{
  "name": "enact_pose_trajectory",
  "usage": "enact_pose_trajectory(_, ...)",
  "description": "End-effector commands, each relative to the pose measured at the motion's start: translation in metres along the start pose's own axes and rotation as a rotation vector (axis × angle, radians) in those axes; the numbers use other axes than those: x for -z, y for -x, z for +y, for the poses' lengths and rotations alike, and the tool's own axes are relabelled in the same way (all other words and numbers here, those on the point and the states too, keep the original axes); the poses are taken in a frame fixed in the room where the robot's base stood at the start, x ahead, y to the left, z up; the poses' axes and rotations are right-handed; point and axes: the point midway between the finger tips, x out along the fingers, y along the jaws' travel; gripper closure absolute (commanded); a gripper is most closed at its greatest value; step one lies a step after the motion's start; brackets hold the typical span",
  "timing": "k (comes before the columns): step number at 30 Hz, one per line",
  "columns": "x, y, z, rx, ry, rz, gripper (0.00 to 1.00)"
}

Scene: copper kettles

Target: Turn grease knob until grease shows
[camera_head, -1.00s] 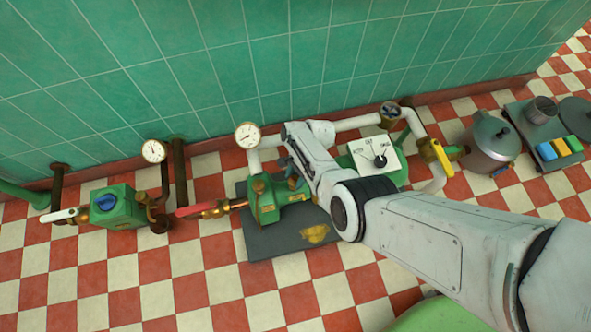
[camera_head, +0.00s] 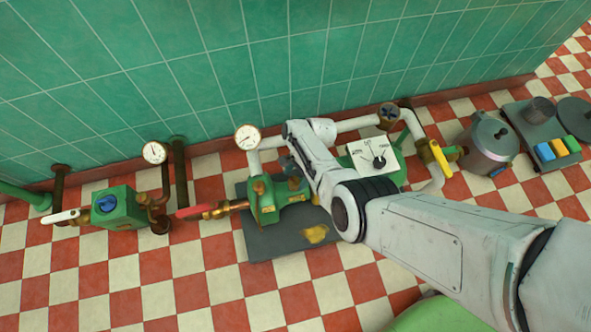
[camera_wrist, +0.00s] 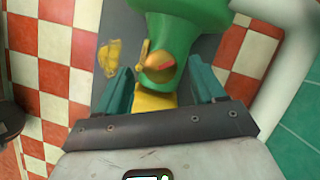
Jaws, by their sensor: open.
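In the wrist view a rounded brass knob (camera_wrist: 158,66) on the green pump body (camera_wrist: 172,25) shows between the two teal fingers of my gripper (camera_wrist: 160,76). The fingers stand apart on either side of it, and whether either touches it cannot be told. A yellow piece lies just below the knob in that view. In the head view the green pump (camera_head: 265,208) sits on a dark mat (camera_head: 262,243), and my gripper (camera_head: 290,168) is over its right part, partly hidden by my arm. A yellow-brown smear (camera_head: 314,234) lies on the mat.
A pressure gauge (camera_head: 248,137) and white pipes rise behind the pump. A red-handled valve (camera_head: 190,211) is at its left. A white dial panel (camera_head: 374,156), a yellow lever (camera_head: 441,158) and a metal pot (camera_head: 490,143) stand to the right. The checkered floor in front is clear.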

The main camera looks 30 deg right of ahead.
Motion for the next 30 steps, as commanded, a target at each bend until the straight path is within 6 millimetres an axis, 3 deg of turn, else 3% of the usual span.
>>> enact_pose_trajectory(1,-0.002,0.014,-0.001,0.003,-0.001,0.001,0.31)
enact_pose_trajectory(6,-0.002,0.048,0.000,0.003,-0.002,0.001,0.31)
enact_pose_trajectory(13,-0.001,0.083,0.000,0.001,-0.001,0.001,0.31)
enact_pose_trajectory(18,0.000,0.093,0.000,0.001,-0.001,0.001,0.31)
enact_pose_trajectory(30,0.000,0.093,0.000,0.001,-0.001,0.000,0.31)
